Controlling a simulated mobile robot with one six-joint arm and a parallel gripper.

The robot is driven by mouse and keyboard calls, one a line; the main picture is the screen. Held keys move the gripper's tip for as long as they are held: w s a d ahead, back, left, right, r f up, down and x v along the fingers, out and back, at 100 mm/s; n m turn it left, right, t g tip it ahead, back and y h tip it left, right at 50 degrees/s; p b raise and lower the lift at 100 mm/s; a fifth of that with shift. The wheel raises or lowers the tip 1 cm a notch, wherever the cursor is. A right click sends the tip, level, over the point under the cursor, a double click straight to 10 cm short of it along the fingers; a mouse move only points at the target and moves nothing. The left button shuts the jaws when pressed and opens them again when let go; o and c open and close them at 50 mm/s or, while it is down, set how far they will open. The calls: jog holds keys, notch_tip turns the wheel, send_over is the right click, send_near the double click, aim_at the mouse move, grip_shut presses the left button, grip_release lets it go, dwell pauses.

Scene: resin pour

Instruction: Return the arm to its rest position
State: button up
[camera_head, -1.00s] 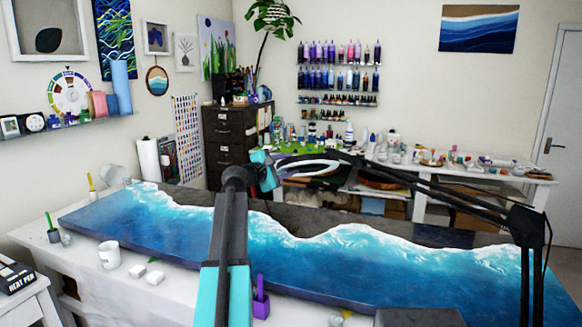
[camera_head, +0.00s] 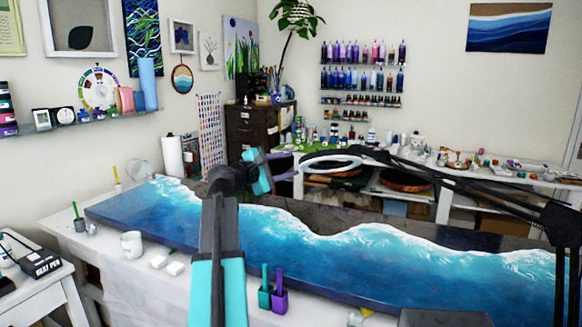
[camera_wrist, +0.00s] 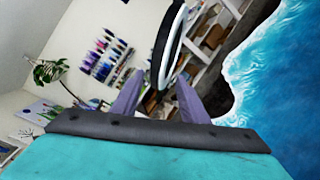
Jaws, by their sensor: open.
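My arm rises from the bottom centre of the head view, over the near side of the blue wave-painted slab (camera_head: 330,262). My gripper (camera_head: 286,166), with purple fingers, is above the slab's far side and points right. In the wrist view, its two fingers (camera_wrist: 158,98) stand apart with nothing between them. A ring lamp (camera_head: 332,161) on a black jointed arm appears just right of the gripper in the head view. The ring also shows close past the fingers in the wrist view (camera_wrist: 170,45). I cannot tell the exact gap between them.
The lamp's black arm (camera_head: 470,188) crosses the right side above the slab. A white mug (camera_head: 132,244) and two holders, one green (camera_head: 265,297) and one purple (camera_head: 280,302), stand along the near edge. A cluttered back bench (camera_head: 510,178) and bottle shelves (camera_head: 362,90) lie beyond.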

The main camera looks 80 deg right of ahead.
dwell(0.4)
